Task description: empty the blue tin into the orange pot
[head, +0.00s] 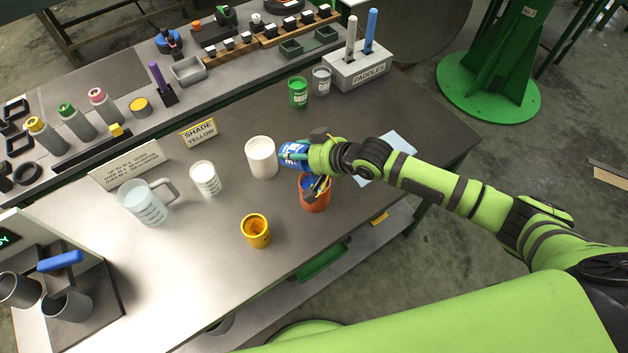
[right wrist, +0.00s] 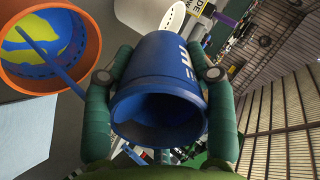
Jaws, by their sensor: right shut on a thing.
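The blue tin (head: 291,153) is in my right gripper (head: 306,158), tilted on its side beside the white tub and above the table. In the right wrist view the tin (right wrist: 178,62) sits between both fingers, with a dark, hollow round end towards the camera. The orange pot (head: 315,203) stands upright just below the gripper, partly hidden by it. In the right wrist view the pot (right wrist: 88,42) shows yellow and blue inside. A thin blue strip (right wrist: 52,63) crosses its rim; I cannot tell whether it is a stick or liquid. My left gripper is out of view.
A white tub (head: 262,158) stands left of the tin. A yellow cup (head: 255,231), a small white cup (head: 205,178) and a clear jug (head: 147,203) stand further left. A green tin (head: 298,92) and paddle holder (head: 358,72) are at the back. The table's front edge is near the pot.

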